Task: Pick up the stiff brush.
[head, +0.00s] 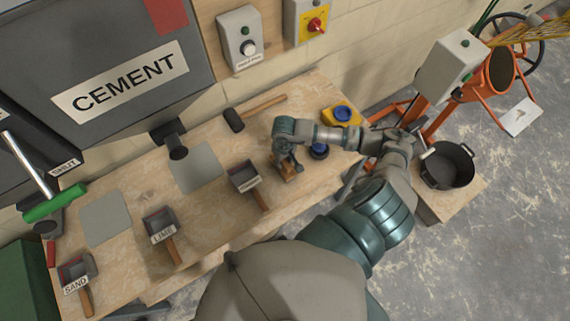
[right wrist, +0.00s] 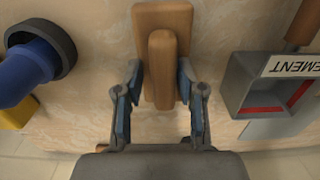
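The stiff brush is a wooden block with a raised wooden grip (right wrist: 162,62). In the head view it is a small brown piece (head: 289,174) on the workbench, partly hidden by my right gripper (head: 287,161). In the right wrist view my right gripper (right wrist: 160,84) is open, its blue-padded fingers on either side of the brush's near part. The fingertips are close to the brush's sides; I cannot tell whether they touch. The bristles are hidden. My left gripper is not in view.
A scoop labelled cement (head: 246,178) lies left of the brush in the head view. A dark round pot with blue (head: 319,151) and a yellow item (head: 341,116) are to its right. A mallet (head: 235,120) lies behind. A black bucket (head: 447,166) stands farther right.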

